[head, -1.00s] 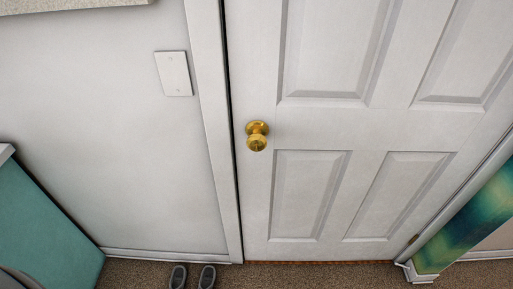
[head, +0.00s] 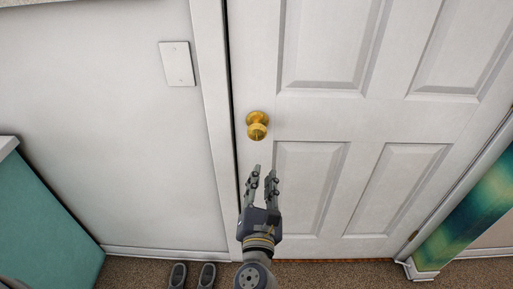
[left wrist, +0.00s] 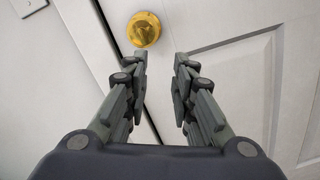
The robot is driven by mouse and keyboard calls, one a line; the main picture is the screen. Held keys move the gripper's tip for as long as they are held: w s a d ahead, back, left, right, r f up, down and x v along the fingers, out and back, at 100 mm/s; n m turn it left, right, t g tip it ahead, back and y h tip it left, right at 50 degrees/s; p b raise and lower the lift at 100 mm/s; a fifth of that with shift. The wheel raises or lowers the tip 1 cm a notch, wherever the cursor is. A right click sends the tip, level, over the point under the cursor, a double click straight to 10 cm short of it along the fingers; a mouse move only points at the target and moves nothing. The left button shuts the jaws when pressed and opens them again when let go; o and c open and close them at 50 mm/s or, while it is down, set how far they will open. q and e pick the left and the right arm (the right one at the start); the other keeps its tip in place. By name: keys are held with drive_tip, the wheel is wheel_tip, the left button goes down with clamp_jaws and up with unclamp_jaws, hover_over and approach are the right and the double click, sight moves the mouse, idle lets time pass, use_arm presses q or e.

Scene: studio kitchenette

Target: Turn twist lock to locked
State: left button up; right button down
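A round brass knob (head: 257,126) sits near the left edge of a closed white panelled door (head: 400,128). A small mark shows at the knob's centre, too small to read as locked or unlocked. My left gripper (head: 262,172) is open and empty, just below the knob in the head view, fingers pointing up at it. In the left wrist view the knob (left wrist: 144,29) lies beyond the tips of my left gripper (left wrist: 160,58), slightly left of the gap and apart from both fingers. My right gripper is not in view.
A white switch plate (head: 177,64) is on the wall left of the door frame (head: 216,130). A teal cabinet (head: 45,225) stands at lower left. Grey shoes (head: 193,275) are on the carpet. The space before the door's right side is clear.

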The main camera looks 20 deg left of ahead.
sight(257, 137)
use_arm(q)
wheel_tip(257, 137, up, 4)
drive_tip(key=s+a+n, duration=0.1)
drive_tip(key=s+n, duration=0.1)
drive_tip(key=n, duration=0.3)
drive_tip(key=shift+g+y, duration=0.3)
drive_tip(key=p+x, duration=0.1)
drive_tip(key=x, duration=1)
drive_tip(key=shift+p, duration=0.35)
clamp_jaws()
